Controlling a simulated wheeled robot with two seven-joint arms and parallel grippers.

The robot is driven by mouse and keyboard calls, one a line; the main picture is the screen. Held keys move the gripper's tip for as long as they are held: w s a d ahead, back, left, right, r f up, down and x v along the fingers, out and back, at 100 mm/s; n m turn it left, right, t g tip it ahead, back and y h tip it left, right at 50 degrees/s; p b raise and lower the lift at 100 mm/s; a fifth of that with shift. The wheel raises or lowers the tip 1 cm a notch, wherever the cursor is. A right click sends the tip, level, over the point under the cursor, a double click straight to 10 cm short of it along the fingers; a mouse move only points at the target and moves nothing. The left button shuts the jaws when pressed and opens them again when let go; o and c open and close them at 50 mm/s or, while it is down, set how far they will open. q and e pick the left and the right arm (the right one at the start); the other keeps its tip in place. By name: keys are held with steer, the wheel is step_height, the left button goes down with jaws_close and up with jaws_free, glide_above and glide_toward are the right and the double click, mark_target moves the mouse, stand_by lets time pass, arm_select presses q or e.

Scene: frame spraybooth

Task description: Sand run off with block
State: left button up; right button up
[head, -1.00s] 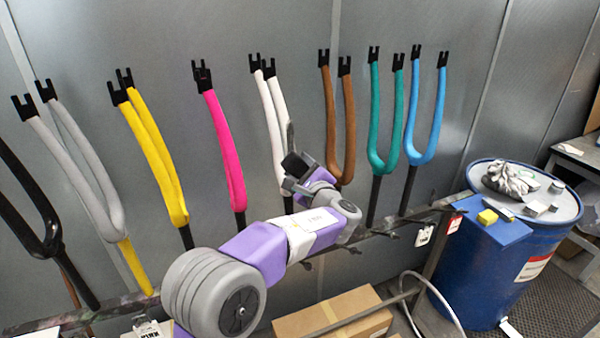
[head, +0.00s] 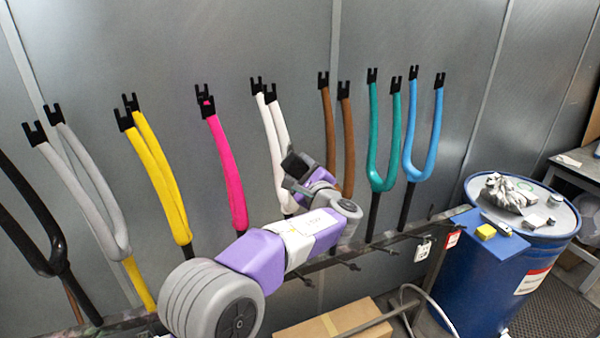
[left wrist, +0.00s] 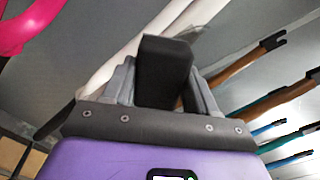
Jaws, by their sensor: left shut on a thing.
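My left gripper (head: 296,176) is shut on a dark block (left wrist: 165,72), which stands up between its two fingers in the left wrist view. In the head view the block (head: 297,163) is a small dark shape in front of the white fork (head: 277,130). The white fork also shows in the left wrist view (left wrist: 120,58), passing behind the block. I cannot tell whether block and fork touch. No paint run can be made out on the fork. The lower part of the fork is hidden by my gripper and arm. My right gripper is not in view.
Close beside the white fork hang a pink fork (head: 226,160) and a brown fork (head: 329,130). Further forks line the rail. A blue drum (head: 475,285) at the right bears a grey cloth (head: 508,193); a yellow block (head: 486,231) lies on a blue shelf (head: 510,243). A cardboard box (head: 325,324) stands below.

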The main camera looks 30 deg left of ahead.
mark_target(298, 156)
arm_select(q)
steer(key=shift+w+a+r+p, duration=0.1)
steer(key=shift+r+p, duration=0.95)
steer(key=shift+r, duration=0.65)
steer(key=shift+w+a+r+p, duration=0.1)
steer(key=shift+r+p, duration=0.9)
steer(key=shift+r, duration=0.65)
steer(key=shift+a+f, duration=0.1)
steer(key=shift+f+b, duration=0.1)
steer(key=shift+b, duration=0.2)
step_height(298, 156, down, 4)
steer(key=b, duration=0.3)
steer(key=shift+w+r, duration=0.1)
steer(key=shift+r, duration=0.1)
step_height(298, 156, down, 11)
steer(key=b, duration=1.1)
steer(key=shift+s, duration=0.35)
steer(key=shift+r, duration=0.1)
